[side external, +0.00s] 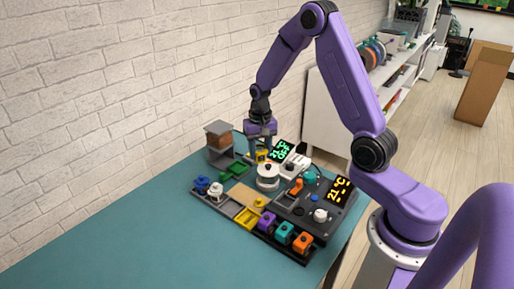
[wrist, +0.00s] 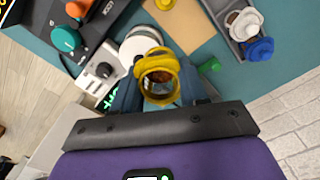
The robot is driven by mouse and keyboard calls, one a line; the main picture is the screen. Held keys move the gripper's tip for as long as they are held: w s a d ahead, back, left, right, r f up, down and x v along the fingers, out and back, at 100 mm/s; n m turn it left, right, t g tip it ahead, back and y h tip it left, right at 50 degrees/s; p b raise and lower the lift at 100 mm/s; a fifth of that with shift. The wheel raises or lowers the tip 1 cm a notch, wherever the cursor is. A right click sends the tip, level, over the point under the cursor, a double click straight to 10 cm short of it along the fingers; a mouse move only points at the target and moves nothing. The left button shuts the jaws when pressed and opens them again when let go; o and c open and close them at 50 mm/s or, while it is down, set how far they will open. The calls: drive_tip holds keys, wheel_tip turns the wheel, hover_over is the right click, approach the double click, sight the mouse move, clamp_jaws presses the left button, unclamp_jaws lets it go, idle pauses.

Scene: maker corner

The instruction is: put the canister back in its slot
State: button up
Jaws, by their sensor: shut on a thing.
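My gripper (side external: 261,150) is shut on a yellow canister (wrist: 158,72), held at the back of the work area near the wall. In the wrist view its yellow rim and brownish inside face the camera, between the fingers. The canister also shows as a small yellow shape in the side view (side external: 262,156). Purple (side external: 265,223), teal (side external: 284,233) and orange (side external: 302,243) canisters sit in a dark rack along the front. A yellow, open-looking compartment (side external: 246,217) lies just left of the purple one. I cannot tell whether the held canister touches anything below.
A white round device (side external: 268,177) stands close to the gripper, with a dark console (side external: 318,210) to its right. A grey tray with blue and white pieces (wrist: 247,24) and a tan board (wrist: 187,28) lie nearby. The teal tabletop (side external: 130,225) is clear at left.

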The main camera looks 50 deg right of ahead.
drive_tip(key=w+a+f+n, duration=0.1)
drive_tip(key=a+f+n, duration=0.15)
drive_tip(key=a, duration=0.35)
drive_tip(key=w+a+f+n, duration=0.1)
drive_tip(key=a+f, duration=0.2)
drive_tip(key=a, duration=0.4)
drive_tip(key=shift+m, duration=0.25)
drive_tip(key=shift+f, duration=3.45)
drive_tip(key=shift+f, duration=0.55)
drive_tip(key=o, duration=1.3)
drive_tip(key=shift+c, duration=0.2)
wheel_tip(320, 180, up, 7)
